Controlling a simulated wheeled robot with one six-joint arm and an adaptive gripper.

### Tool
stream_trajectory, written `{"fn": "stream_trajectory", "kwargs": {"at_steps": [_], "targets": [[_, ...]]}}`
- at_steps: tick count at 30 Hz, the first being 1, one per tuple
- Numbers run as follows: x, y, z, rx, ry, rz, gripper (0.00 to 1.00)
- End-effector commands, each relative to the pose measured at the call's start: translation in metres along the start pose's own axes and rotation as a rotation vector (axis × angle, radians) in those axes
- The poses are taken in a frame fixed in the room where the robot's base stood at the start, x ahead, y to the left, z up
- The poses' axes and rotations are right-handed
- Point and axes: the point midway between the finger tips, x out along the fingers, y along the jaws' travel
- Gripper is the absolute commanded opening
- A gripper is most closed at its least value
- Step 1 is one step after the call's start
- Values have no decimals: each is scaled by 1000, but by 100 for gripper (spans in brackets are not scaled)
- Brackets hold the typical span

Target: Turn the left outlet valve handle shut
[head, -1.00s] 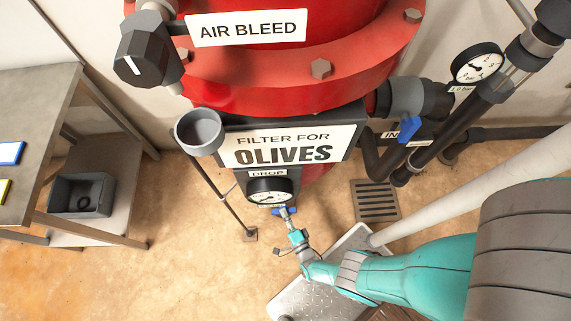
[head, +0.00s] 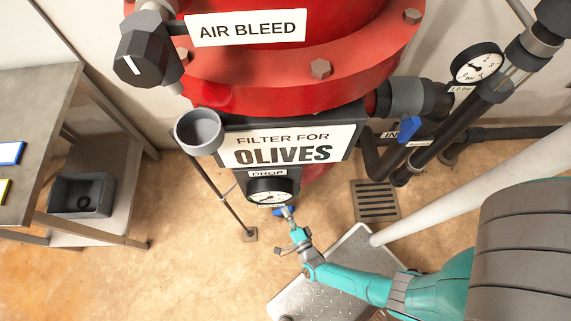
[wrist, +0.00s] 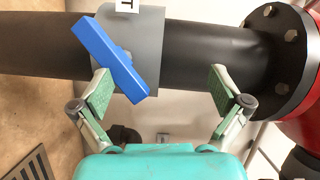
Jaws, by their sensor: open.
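In the wrist view a blue valve handle (wrist: 110,55) sits on a grey valve body (wrist: 150,30) on a dark horizontal pipe. The handle lies at a slant to the pipe, from upper left to lower right. A white label at the top edge shows only a "T", so I cannot tell which outlet this is. My gripper (wrist: 160,91) is open and empty. Its left finger is close to the handle's lower end; contact is unclear. Its right finger is over the pipe, away from the handle. In the head view my gripper (head: 289,213) is small, below the drop gauge, beside a bit of blue (head: 279,211).
The red filter tank (head: 300,75) stands behind, with its OLIVES sign (head: 290,147) and drop gauge (head: 268,197). Another blue handle (head: 409,128) is on the inlet pipe at right. A bench (head: 50,110) is at left. A floor drain (head: 375,201) lies right of my gripper.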

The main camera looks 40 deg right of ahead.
Motion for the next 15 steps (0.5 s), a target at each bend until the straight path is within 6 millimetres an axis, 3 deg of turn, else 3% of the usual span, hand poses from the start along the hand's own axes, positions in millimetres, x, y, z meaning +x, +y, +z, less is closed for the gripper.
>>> {"fn": "stream_trajectory", "kwargs": {"at_steps": [1, 6, 15], "targets": [[5, -12, 3, 10, 3, -17, 72], [6, -31, 2, 11, 3, -18, 72], [5, -52, 0, 11, 5, -17, 72]]}}
